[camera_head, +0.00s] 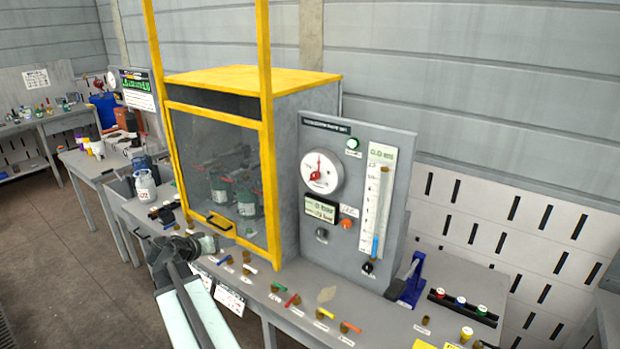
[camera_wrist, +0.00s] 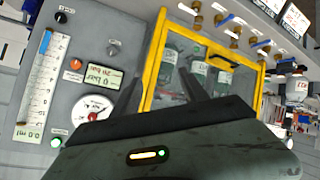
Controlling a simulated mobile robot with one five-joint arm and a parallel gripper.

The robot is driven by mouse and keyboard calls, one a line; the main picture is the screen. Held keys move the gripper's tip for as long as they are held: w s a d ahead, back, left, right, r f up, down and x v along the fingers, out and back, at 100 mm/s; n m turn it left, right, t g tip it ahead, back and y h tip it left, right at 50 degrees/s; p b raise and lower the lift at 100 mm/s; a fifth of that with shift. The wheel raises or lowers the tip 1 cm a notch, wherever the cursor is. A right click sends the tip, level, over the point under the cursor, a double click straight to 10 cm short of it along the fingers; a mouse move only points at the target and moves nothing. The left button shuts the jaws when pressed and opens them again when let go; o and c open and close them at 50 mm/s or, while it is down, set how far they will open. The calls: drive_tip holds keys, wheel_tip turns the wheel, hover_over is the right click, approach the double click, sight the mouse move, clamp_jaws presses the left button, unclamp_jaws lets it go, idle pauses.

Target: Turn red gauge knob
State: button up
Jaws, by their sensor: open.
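A grey upright panel (camera_head: 385,215) carries a round white gauge (camera_head: 321,171) with a red mark and needle; the gauge shows inverted in the wrist view (camera_wrist: 92,110). Another black knob (camera_head: 368,267) sits under the blue level tube (camera_head: 375,245). My gripper (camera_head: 208,243) is open and empty, left of the panel and apart from it; its fingers (camera_wrist: 162,92) partly cover the wrist view.
A yellow-framed cabinet (camera_head: 265,165) with a clear door and handle stands left of the panel. Several small coloured-lever valves (camera_head: 291,300) line the bench's front edge. Space directly before the panel looks clear above the valves.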

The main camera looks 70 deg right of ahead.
drive_tip(key=s+d+r+m+g+h, duration=0.2)
drive_tip(key=s+d+r, duration=0.4)
drive_tip(key=d, duration=0.4)
drive_tip(key=m+g+h, duration=0.2)
drive_tip(key=m+h, duration=0.1)
drive_tip(key=h, duration=0.1)
approach(314, 177)
drive_tip(key=d, duration=0.1)
drive_tip(key=x, duration=0.7)
drive_tip(key=shift+s+d+p, duration=0.15)
drive_tip(key=shift+d+p, duration=0.15)
drive_tip(key=shift+d, duration=0.1)
drive_tip(key=shift+c, duration=0.3)
drive_tip(key=c, duration=1)
drive_tip(key=shift+a, duration=0.35)
clamp_jaws()
drive_tip(key=shift+d, duration=0.25)
drive_tip(key=shift+n, duration=0.3)
